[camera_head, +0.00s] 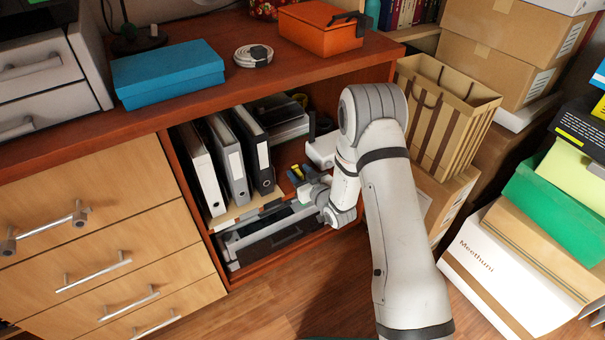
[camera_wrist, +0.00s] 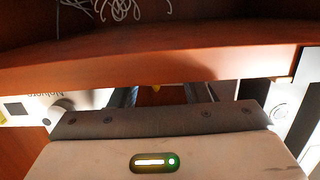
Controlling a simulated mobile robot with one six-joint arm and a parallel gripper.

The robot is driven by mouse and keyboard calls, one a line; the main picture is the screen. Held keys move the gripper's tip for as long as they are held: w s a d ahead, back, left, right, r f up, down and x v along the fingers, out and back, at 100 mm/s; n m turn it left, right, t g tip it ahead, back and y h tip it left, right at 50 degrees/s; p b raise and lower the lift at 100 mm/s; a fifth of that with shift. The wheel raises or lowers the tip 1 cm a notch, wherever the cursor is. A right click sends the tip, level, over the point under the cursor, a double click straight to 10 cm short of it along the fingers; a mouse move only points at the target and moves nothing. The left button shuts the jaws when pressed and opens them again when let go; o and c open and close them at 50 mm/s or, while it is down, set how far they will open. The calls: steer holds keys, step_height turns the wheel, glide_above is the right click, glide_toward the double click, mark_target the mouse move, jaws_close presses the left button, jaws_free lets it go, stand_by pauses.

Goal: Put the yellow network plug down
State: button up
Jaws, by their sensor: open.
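A small yellow piece, which looks like the network plug (camera_head: 297,171), shows at my fingertips inside the open cabinet bay, in front of the shelf's back part. My gripper (camera_head: 302,174) is open, reaching into the bay from the right. I cannot tell what the plug rests on.
Upright binders (camera_head: 232,160) stand left of my gripper in the bay. A dark device (camera_head: 278,120) sits behind. A grey box-like unit (camera_head: 265,240) lies below. The cabinet top holds a blue box (camera_head: 168,73), a coiled cable (camera_head: 253,56) and an orange box (camera_head: 320,28). A striped bag (camera_head: 440,115) stands right.

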steer(key=shift+r+p, duration=0.6)
steer(key=f+p+v, duration=0.1)
steer(key=p+v, duration=0.1)
steer(key=v, duration=1)
steer(key=s+d+r+m+g+h, duration=0.3)
steer(key=d+r+g+h, duration=0.2)
steer(key=d+r+h, duration=0.5)
steer(key=s+d+r+m+g, duration=0.1)
steer(key=s+r+g, duration=0.1)
steer(key=s+r, duration=0.2)
steer(key=s+d+r+m+g, duration=0.1)
steer(key=s+r, duration=0.3)
steer(key=s, duration=0.6)
steer(key=s+r+m+g+y, duration=0.1)
steer(key=s+r+g, duration=0.3)
steer(key=s, duration=0.4)
steer(key=shift+d+r+m, duration=0.4)
steer(key=shift+r, duration=0.05)
